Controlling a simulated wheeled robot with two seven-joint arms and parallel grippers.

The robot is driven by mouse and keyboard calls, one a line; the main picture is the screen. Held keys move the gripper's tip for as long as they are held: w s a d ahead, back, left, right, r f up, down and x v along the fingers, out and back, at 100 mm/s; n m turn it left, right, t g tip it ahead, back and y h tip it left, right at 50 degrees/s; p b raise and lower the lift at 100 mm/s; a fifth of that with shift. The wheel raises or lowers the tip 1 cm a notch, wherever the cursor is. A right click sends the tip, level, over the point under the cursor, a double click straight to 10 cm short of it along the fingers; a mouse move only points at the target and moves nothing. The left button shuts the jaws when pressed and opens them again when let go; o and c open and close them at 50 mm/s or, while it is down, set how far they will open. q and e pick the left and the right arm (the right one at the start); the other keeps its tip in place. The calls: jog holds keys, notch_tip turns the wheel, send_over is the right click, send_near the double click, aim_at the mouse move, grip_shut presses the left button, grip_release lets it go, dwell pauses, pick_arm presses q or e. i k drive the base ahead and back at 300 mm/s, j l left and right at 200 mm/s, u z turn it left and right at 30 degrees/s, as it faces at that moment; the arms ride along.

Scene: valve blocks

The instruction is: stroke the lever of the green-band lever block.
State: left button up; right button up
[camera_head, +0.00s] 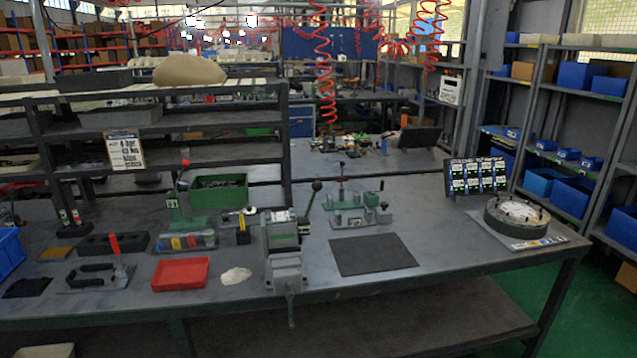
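A grey block with a green band (283,236) stands near the front edge of the workbench, at the middle of the picture. A lever with a black ball knob (316,186) rises up and to the right beside it. I cannot tell for sure whether this lever belongs to that block or whether this is the task's lever block. Neither of my grippers is in view.
The grey workbench (465,262) holds a dark mat (373,255), a red tray (180,274), a green bin (218,192), a red-handled tool (117,252) and a round fixture (516,217). A shelf rack (200,155) stands behind at left. Bare bench shows right of the mat.

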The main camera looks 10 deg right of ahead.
aim_at(317, 186)
jog(key=i+j+u, duration=0.25)
jog(key=i+u, duration=0.3)
jog(key=i+l+u, duration=0.25)
jog(key=l, duration=0.25)
jog(key=l+u, duration=0.3)
jog(key=l, duration=0.2)
jog(key=i+l+u, duration=0.1)
jog(key=l+u, duration=0.15)
jog(key=l, duration=0.3)
jog(key=k+l+u, duration=0.15)
jog(key=l, duration=0.15)
jog(key=l+u, duration=0.15)
jog(key=l, duration=0.15)
jog(key=k, duration=0.05)
